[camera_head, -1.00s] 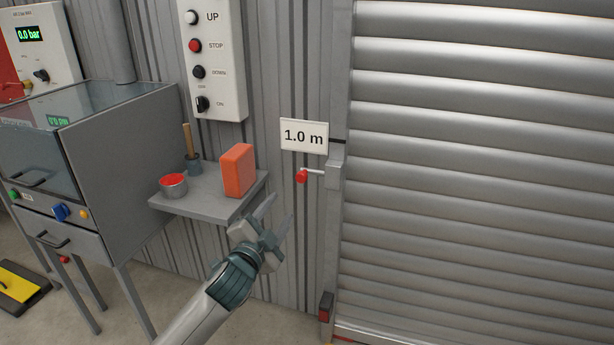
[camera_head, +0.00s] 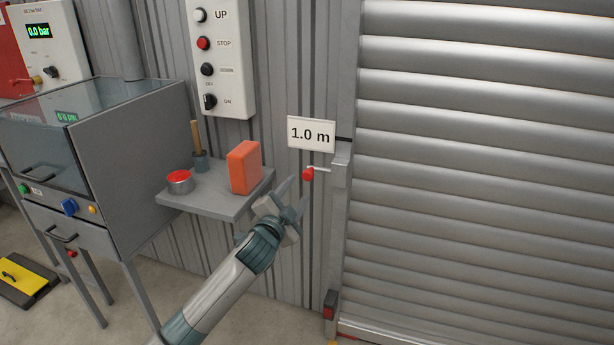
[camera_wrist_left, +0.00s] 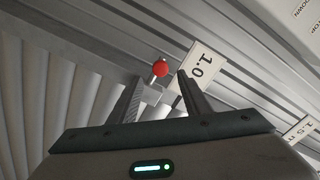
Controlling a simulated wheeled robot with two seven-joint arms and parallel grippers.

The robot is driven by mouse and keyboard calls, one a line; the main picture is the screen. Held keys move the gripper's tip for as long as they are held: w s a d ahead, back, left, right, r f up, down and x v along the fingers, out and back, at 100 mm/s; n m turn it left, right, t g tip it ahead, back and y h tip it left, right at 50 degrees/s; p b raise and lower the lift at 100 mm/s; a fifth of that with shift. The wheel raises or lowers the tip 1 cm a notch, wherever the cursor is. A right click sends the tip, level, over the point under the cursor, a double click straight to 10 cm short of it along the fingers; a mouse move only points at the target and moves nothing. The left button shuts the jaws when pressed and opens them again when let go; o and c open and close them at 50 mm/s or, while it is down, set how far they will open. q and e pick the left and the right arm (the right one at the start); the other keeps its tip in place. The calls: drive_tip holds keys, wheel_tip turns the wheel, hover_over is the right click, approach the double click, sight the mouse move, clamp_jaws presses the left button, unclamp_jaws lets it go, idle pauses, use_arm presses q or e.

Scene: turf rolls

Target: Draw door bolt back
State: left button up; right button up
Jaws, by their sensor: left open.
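The door bolt (camera_head: 309,173) has a red ball knob on a short metal rod, at the left edge of the roller shutter door (camera_head: 480,170), just under the "1.0 m" sign (camera_head: 311,134). My left gripper (camera_head: 296,190) is open, below and slightly left of the knob in the head view. In the left wrist view the red knob of the bolt (camera_wrist_left: 160,69) shows beyond and between the two open fingertips (camera_wrist_left: 160,82). The fingers look apart from the knob; the exact distance is hard to tell. My right gripper is not in view.
A grey shelf (camera_head: 215,203) left of my gripper holds an orange block (camera_head: 244,167), a red-filled tin (camera_head: 180,181) and a brush in a pot (camera_head: 198,150). A button panel (camera_head: 222,60) hangs above. A grey cabinet (camera_head: 140,150) stands further left.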

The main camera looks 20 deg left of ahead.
sight(306, 177)
use_arm(q)
drive_tip(key=w, duration=0.9)
drive_tip(key=shift+w+d, duration=0.1)
drive_tip(key=shift+d, duration=0.05)
clamp_jaws()
